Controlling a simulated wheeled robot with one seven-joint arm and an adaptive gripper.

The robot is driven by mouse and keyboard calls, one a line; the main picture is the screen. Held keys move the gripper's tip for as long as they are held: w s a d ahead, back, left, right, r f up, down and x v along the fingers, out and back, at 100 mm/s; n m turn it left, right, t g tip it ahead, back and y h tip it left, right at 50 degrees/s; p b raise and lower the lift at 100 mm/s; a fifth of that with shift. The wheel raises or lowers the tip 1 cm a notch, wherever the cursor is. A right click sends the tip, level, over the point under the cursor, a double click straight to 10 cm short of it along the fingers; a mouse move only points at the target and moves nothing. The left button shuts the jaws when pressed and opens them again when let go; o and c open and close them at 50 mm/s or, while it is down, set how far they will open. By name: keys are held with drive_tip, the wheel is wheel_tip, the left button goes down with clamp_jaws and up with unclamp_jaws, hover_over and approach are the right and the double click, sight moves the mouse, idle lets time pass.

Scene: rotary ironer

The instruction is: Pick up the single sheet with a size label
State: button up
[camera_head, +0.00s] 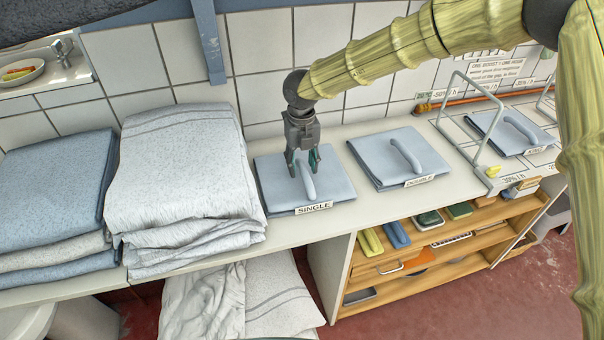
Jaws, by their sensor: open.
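The single sheet (270,182) is a folded blue-grey square lying flat on the counter, with a label reading SINGLE (314,208) at its front edge. A raised, rounded handle-like piece (308,182) stands up from its middle. My gripper (304,165) points down over this sheet. It is open, with its fingertips close around the upper part of the raised piece. I cannot tell whether they touch it. A similar folded sheet labelled DOUBLE (368,153) lies to the right, and one labelled KING (487,130) lies farther right.
Tall stacks of folded linen, blue (52,190) and white (180,160), stand to the left. A metal wire frame (463,120) rises between the double and king sheets. Tiled wall is behind. A wooden shelf (440,245) with several items is below the counter (345,222).

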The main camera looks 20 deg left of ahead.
clamp_jaws()
drive_tip(key=shift+r, duration=0.1)
